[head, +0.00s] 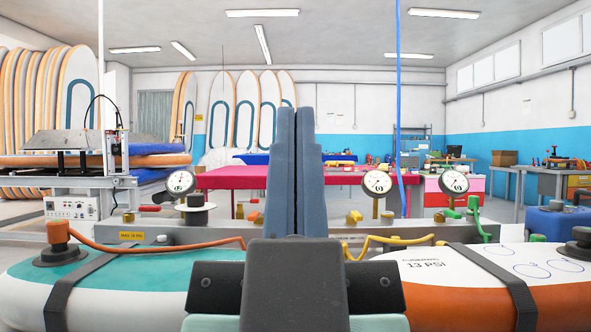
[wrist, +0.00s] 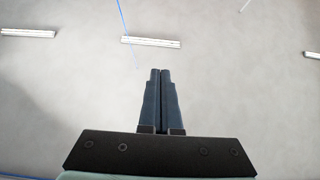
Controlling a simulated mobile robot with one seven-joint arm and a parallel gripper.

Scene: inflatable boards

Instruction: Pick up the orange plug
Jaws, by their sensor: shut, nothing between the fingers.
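An orange plug-like fitting (head: 58,232) sits at the left end of an orange hose, by a black valve (head: 60,255) on the teal and white board (head: 150,290). I cannot tell how firmly it is seated. My gripper (head: 294,110) stands upright in the middle of the head view, fingers pointing up, well right of the fitting and apart from it. The fingers are together and empty. In the wrist view, my gripper (wrist: 160,72) is shut against the ceiling; no plug shows there.
A grey rail (head: 150,234) with gauges (head: 180,183) crosses behind the boards. An orange and white board (head: 450,290) lies at right with a yellow hose (head: 400,240) beside it. Dark straps cross both boards. A blue hose (head: 399,100) hangs from above.

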